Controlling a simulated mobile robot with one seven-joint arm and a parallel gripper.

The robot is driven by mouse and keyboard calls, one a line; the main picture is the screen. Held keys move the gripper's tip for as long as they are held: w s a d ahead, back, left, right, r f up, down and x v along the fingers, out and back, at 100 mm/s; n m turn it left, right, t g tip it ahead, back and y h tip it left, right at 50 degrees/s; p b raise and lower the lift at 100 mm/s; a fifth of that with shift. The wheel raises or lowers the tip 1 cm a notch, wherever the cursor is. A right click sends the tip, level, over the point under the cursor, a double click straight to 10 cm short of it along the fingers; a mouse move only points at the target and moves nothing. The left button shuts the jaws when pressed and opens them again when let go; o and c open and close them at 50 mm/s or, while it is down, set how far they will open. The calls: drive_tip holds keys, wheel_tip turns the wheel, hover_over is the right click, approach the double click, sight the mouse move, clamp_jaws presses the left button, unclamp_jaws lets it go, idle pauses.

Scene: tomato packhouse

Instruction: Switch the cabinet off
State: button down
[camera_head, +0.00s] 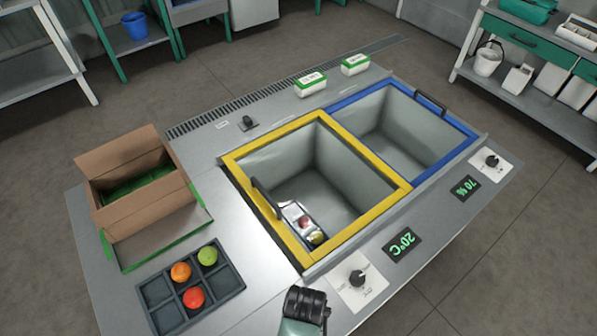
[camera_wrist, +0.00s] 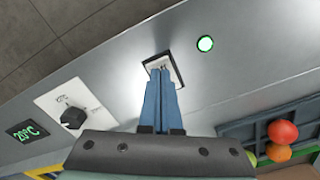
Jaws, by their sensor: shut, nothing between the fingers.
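In the wrist view my gripper (camera_wrist: 161,80) is shut and empty, its two blue fingers side by side. Their tips are at a small switch (camera_wrist: 164,63) with a dark frame and a pale middle, set in the cabinet's grey front panel (camera_wrist: 225,75). The fingers hide part of the switch; I cannot tell if they press it or which way it is set. In the head view the cabinet's displays, 20°C (camera_head: 402,245) and 70% (camera_head: 465,188), glow green. Switch and fingers do not show there.
A black knob (camera_wrist: 73,117) on a white plate is left of the fingers. In the head view, the cabinet top has a yellow-rimmed well (camera_head: 362,228), a blue-rimmed well (camera_head: 452,150), a cardboard box (camera_head: 148,222) and a dark tray (camera_head: 160,291) with several tomatoes.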

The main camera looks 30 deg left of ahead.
drive_tip(key=shift+f+b, duration=0.5)
drive_tip(key=shift+f, duration=0.35)
idle(0.3)
wheel_tip(320, 180, up, 7)
drive_tip(key=p, duration=0.8)
drive_tip(key=shift+w, duration=0.1)
idle(0.5)
